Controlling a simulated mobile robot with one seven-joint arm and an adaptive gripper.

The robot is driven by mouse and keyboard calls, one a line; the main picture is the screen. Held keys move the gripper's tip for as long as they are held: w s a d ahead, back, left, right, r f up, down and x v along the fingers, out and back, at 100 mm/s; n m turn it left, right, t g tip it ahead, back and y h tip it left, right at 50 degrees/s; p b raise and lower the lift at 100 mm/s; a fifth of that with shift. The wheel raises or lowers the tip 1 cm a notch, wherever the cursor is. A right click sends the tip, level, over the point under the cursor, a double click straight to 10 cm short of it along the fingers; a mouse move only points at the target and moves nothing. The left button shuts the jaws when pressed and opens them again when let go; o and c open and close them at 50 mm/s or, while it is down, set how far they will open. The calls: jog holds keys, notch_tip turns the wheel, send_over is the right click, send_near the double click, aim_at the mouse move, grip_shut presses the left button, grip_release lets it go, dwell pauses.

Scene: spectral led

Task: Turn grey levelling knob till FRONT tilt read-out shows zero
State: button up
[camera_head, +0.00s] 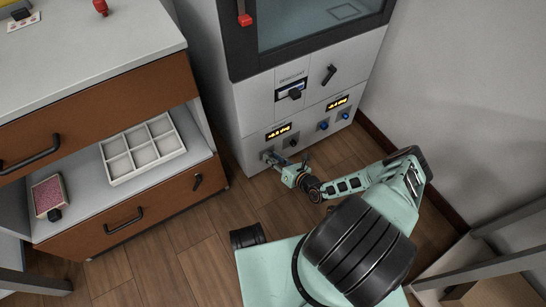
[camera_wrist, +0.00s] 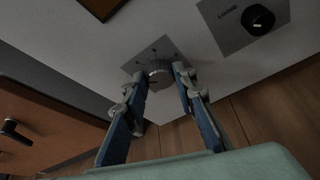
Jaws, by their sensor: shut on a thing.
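The grey knob (camera_wrist: 158,74) sits on a grey marked plate low on the white cabinet front. My gripper (camera_wrist: 161,80) has one finger on each side of it and is shut on it. In the head view my gripper (camera_head: 275,160) is at the cabinet's lower left and largely hides the knob. Just above is a lit yellow read-out (camera_head: 278,131); a second read-out (camera_head: 337,104) is further right. Both seem to end in "deg", but their digits are too small to read surely. I cannot tell which one is FRONT.
A black knob (camera_head: 293,143) is close right of my gripper; two blue knobs (camera_head: 323,125) (camera_head: 346,115) are further right. A black handle (camera_head: 330,74) is higher up. A brown drawer unit (camera_head: 150,215) stands left, a wall right.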

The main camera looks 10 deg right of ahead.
aim_at(266, 141)
dwell(0.3)
jog(key=o, duration=1.2)
jog(key=shift+c, duration=0.2)
notch_tip(266, 141, up, 10)
dwell(0.4)
